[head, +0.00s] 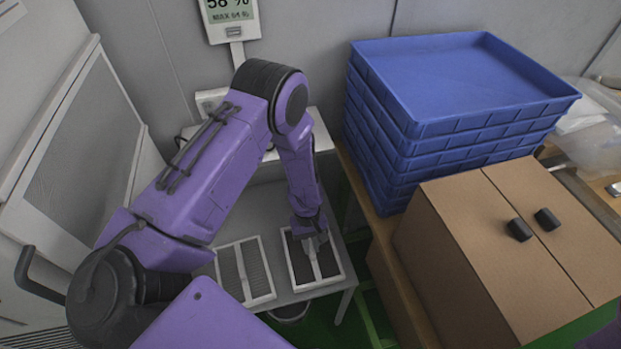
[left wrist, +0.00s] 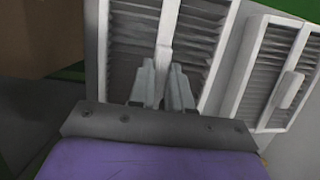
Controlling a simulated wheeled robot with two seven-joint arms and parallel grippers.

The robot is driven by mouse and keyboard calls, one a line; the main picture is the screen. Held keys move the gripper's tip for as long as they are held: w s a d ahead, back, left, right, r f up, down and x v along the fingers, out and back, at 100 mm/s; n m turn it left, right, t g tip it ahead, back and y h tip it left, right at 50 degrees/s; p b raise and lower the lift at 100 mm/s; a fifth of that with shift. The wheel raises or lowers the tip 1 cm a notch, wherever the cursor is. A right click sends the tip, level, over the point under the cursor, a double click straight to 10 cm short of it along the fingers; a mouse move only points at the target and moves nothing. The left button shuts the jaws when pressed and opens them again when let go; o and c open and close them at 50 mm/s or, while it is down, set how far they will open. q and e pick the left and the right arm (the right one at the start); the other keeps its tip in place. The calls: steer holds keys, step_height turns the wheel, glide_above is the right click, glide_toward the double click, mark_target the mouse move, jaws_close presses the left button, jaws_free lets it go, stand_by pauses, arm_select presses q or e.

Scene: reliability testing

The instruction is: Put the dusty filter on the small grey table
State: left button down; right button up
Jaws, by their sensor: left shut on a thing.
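My left gripper (head: 314,243) is shut on the middle bar of a white-framed filter with dark brown slats, the dusty filter (head: 329,262). The filter lies flat at the right side of the small grey table (head: 265,208); I cannot tell whether it touches the top. In the left wrist view my left gripper (left wrist: 162,86) pinches the bar of the dusty filter (left wrist: 203,28). A second, lighter grey filter (head: 231,272) lies beside it on the left, and it also shows in the left wrist view (left wrist: 262,78). My right gripper is out of view.
Stacked blue trays (head: 450,85) and a brown cardboard box (head: 480,235) stand to the right of the table. A white panelled unit (head: 85,150) stands at the left. A display (head: 231,18) hangs on the back wall. A round bin (head: 290,312) is under the table's front edge.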

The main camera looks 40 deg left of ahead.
arm_select(q)
steer(key=shift+s+f, duration=0.15)
steer(key=shift+f, duration=0.4)
steer(key=shift+w+a+f, duration=0.1)
steer(key=shift+w+f, duration=0.1)
steer(key=shift+f, duration=0.3)
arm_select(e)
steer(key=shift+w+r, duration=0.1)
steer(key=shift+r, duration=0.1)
arm_select(q)
steer(key=c, duration=1.1)
jaws_free()
steer(key=shift+s, duration=0.1)
steer(key=shift+o, duration=0.2)
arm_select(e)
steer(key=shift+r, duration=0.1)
arm_select(q)
steer(key=shift+r, duration=0.4)
steer(key=b+v, duration=0.1)
steer(key=v, duration=1)
steer(key=shift+a+r, duration=0.15)
steer(key=shift+r, duration=0.15)
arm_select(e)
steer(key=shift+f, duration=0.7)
